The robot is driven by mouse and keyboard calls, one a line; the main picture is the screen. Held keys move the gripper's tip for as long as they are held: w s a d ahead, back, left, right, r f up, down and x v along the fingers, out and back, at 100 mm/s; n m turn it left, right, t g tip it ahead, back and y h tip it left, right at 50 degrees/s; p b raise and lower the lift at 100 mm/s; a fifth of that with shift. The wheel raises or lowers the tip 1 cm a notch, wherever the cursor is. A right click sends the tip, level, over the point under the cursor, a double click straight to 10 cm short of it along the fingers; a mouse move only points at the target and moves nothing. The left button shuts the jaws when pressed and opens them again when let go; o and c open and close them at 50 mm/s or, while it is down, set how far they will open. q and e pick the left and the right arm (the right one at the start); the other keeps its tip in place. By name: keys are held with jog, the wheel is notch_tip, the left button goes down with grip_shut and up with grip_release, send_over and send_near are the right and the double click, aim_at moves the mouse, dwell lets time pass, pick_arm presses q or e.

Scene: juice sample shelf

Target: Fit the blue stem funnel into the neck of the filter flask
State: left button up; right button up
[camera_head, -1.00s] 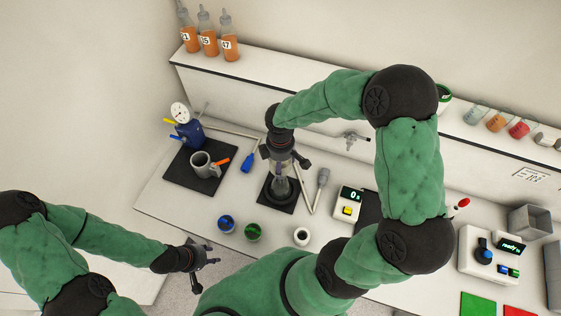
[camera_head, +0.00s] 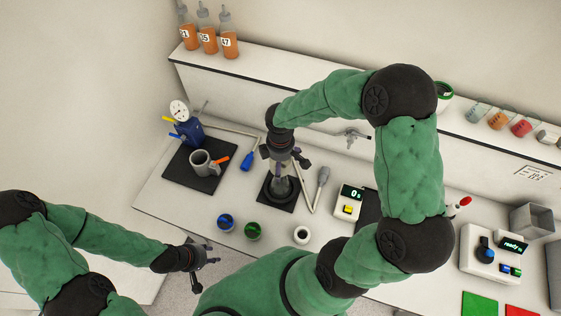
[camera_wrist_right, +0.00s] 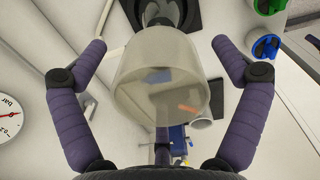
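A clear, cup-like body (camera_wrist_right: 160,95), apparently the funnel top, lies between the fingers of my right gripper (camera_wrist_right: 160,47) in the right wrist view. A gap shows on both sides, so the fingers are open and not closed on it. Beyond its far end is the dark base of the filter flask (camera_wrist_right: 165,12). Its stem is hidden, and I cannot tell its colour or whether it sits in the neck. In the head view my right gripper (camera_head: 285,163) is above the flask (camera_head: 284,187) on a black mat. My left gripper (camera_head: 200,256) is open and empty off the bench's front edge.
Blue (camera_head: 226,223) and green (camera_head: 253,231) round pieces and a white ring (camera_head: 302,235) line the front.

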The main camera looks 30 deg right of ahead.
jog(key=shift+r, duration=0.15)
notch_tip(320, 180, up, 12)
dwell(0.7)
